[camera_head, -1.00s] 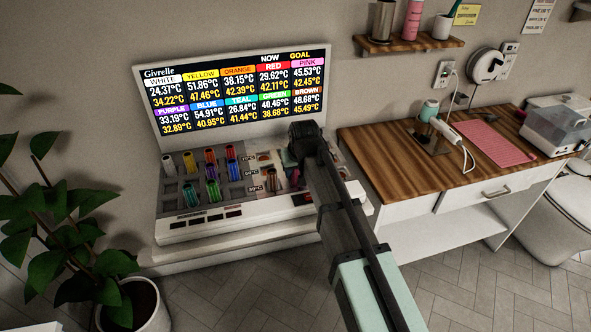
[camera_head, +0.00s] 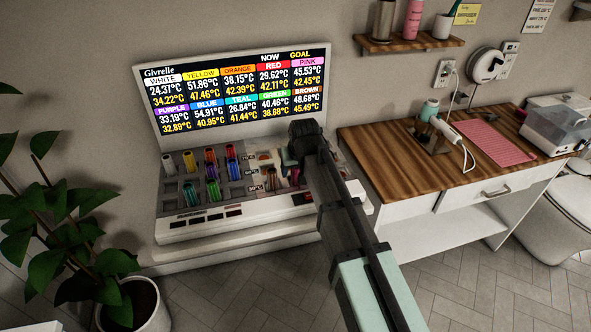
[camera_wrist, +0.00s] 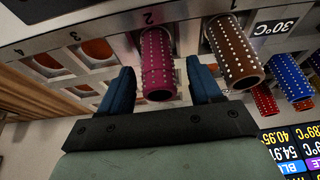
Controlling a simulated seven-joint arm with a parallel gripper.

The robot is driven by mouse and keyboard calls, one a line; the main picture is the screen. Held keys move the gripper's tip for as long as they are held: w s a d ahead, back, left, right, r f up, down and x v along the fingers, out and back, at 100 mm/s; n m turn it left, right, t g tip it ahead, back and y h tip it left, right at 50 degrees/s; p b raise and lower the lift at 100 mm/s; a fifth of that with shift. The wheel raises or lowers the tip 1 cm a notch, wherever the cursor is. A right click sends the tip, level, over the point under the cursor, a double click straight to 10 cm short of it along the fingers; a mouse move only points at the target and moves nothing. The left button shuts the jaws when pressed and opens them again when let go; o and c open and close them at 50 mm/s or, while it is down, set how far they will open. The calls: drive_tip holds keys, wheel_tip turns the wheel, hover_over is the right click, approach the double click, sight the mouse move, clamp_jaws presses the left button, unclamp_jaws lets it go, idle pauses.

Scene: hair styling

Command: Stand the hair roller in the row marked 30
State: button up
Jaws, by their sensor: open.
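A magenta studded hair roller (camera_wrist: 157,62) shows in the wrist view, in a slot beside the number 2. Its open end points toward my gripper (camera_wrist: 162,84). The gripper is open, one blue finger on each side of the roller, with visible gaps. In the head view my gripper (camera_head: 296,168) is over the right part of the roller station (camera_head: 200,230), and my arm hides part of it. A brown studded roller (camera_wrist: 233,50) stands next to the magenta one, closest to the 30°C label (camera_wrist: 277,27).
Red and blue rollers (camera_wrist: 290,75) stand beyond the label. More coloured rollers (camera_head: 212,170) fill the station's left part. Empty orange-lined slots (camera_wrist: 97,48) lie left in the wrist view. The temperature screen (camera_head: 235,95) stands behind; a wooden counter (camera_head: 385,170) is at right.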

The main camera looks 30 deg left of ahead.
drive_tip(key=v, duration=1.1)
drive_tip(key=shift+d+r, duration=0.15)
drive_tip(key=shift+r, duration=0.2)
drive_tip(key=shift+s, duration=0.1)
